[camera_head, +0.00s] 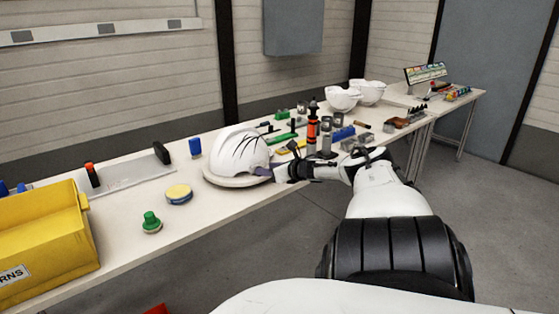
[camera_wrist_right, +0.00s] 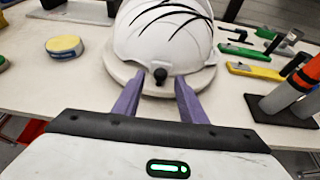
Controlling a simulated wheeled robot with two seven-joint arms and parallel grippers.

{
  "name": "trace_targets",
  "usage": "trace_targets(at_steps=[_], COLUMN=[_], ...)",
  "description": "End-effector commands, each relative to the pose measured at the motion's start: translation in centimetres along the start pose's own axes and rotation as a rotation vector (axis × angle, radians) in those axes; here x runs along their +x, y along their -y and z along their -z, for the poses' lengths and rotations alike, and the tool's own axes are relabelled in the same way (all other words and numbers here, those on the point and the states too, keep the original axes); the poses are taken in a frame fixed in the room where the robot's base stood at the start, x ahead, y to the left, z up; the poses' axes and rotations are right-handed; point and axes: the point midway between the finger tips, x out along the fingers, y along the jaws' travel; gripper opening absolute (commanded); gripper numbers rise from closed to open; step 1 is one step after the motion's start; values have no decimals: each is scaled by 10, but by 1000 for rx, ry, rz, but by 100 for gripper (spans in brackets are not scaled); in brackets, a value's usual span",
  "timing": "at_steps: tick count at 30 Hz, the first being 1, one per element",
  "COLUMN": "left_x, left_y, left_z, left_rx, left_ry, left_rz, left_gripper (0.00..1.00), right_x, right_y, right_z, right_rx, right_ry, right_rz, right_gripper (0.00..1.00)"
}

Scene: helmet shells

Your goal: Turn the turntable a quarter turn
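A white helmet shell (camera_head: 238,150) with dark curved lines sits on a round, pale turntable (camera_head: 222,182) at the bench's front edge. In the right wrist view the shell (camera_wrist_right: 165,40) fills the top middle, and the turntable's rim (camera_wrist_right: 203,82) shows below it. A small dark knob (camera_wrist_right: 159,76) sits at the near side of the turntable. My right gripper (camera_wrist_right: 158,82) has two purple fingers spread apart, one on each side of the knob, with visible gaps. In the head view the right gripper (camera_head: 264,172) reaches the turntable's right side. My left gripper is not in view.
A yellow bin (camera_head: 40,245), a green knob-like part (camera_head: 151,222) and a yellow-topped round pad (camera_head: 179,193) are left of the turntable. Several tools and an orange-black cylinder (camera_head: 312,130) stand to its right. Two white shells (camera_head: 342,99) are farther back.

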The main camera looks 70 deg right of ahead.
Motion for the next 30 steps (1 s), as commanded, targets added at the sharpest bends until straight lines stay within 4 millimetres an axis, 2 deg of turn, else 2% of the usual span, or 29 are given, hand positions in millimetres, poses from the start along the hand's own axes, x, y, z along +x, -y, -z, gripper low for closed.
trace_targets(at_steps=[1, 3, 6, 30], left_x=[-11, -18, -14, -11], left_y=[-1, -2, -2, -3], left_z=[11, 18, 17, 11], left_rx=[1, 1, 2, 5], left_ry=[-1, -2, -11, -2], left_rz=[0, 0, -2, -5], left_gripper=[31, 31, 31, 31], right_x=[-9, -16, -17, -55], right_y=[1, 3, 2, 1], right_z=[-4, -6, 3, 5], right_rx=[-1, 0, 0, 5], right_ry=[-6, -4, -4, -4], right_rz=[1, 5, 4, 2], right_gripper=[38, 38, 38, 38])
